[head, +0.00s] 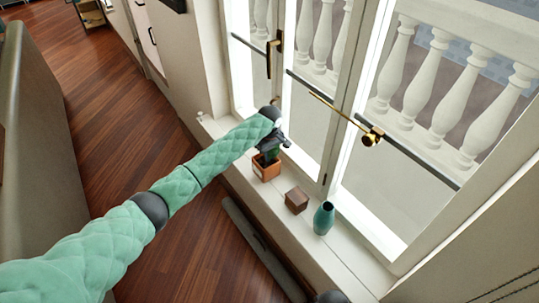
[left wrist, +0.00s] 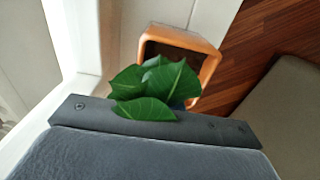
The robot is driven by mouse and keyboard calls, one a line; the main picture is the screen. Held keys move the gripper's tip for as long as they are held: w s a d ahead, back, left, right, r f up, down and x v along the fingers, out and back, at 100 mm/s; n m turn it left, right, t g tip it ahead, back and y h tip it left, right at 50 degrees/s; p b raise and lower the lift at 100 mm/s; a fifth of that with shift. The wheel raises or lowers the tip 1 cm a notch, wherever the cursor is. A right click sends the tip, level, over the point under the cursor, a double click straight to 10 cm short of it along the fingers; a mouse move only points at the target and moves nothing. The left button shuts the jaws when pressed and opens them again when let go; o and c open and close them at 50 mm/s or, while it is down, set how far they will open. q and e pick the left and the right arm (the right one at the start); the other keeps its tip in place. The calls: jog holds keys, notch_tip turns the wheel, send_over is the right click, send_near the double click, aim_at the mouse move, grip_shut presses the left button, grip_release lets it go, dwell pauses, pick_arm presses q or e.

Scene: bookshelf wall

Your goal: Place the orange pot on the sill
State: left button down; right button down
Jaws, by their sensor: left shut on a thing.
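The orange pot (head: 266,169) holds a green leafy plant and is at the window sill (head: 335,250), near its room-side edge in the head view. I cannot tell whether its base touches the sill. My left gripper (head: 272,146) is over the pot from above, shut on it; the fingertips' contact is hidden. In the left wrist view the orange pot (left wrist: 208,66) shows its square rim and dark soil, with green leaves (left wrist: 150,90) overlapping the dark gripper body.
A brown wooden cube (head: 296,200) and a teal vase (head: 324,218) stand on the sill to the right of the pot. The window frame (head: 345,110) with a brass handle (head: 370,136) rises behind. Wooden floor (head: 100,130) lies left of the sill.

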pick_arm(q)
jog(key=c, duration=1.6)
grip_release()
jog(key=shift+o, duration=0.2)
pick_arm(e)
jog(key=shift+s+f, duration=0.15)
jog(key=shift+f, duration=0.05)
pick_arm(q)
jog(key=shift+r, duration=0.1)
